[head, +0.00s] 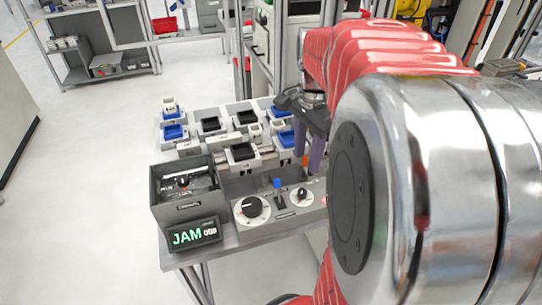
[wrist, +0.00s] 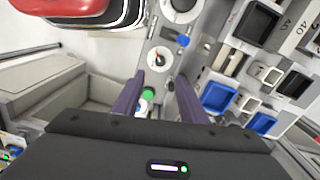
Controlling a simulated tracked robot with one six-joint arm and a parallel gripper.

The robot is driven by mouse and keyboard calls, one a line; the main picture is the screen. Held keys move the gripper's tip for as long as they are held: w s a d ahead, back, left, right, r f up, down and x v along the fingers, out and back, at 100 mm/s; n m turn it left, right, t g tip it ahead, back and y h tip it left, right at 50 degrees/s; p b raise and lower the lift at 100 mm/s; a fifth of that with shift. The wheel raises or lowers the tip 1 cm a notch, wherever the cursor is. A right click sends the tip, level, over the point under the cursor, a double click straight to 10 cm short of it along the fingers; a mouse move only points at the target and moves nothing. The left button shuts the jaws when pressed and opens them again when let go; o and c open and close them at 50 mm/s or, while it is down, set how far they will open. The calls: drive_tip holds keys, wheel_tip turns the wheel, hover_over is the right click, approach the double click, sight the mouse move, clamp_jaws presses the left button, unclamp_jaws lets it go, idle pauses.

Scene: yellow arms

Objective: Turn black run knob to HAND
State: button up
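Two black knobs on white dials are on the grey control panel (head: 268,222): a larger black knob (head: 252,207) and a smaller black knob (head: 302,193). Their lettering is too small to read, so I cannot tell which is the run knob or where HAND is. In the wrist view the smaller dial (wrist: 158,60) lies just beyond my fingertips, and the larger dial (wrist: 182,7) is cut by the top edge. My gripper (head: 308,162) has two purple fingers, pointing down above the panel's back right. The wrist view (wrist: 160,78) shows the fingers apart, with nothing held.
A blue-tipped lever (head: 277,184) stands between the knobs. A green button (wrist: 149,94) shows between my fingers. A display (head: 193,235) reading JAM and a grey bin (head: 186,211) stand left of the panel. Blue and black trays (head: 211,125) fill the table behind.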

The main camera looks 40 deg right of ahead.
sight(303, 191)
wheel_tip(303, 191, down, 12)
idle(0.6)
drive_tip(key=shift+c, duration=0.6)
clamp_jaws()
drive_tip(key=shift+s+d, duration=0.1)
drive_tip(key=shift+d, duration=0.05)
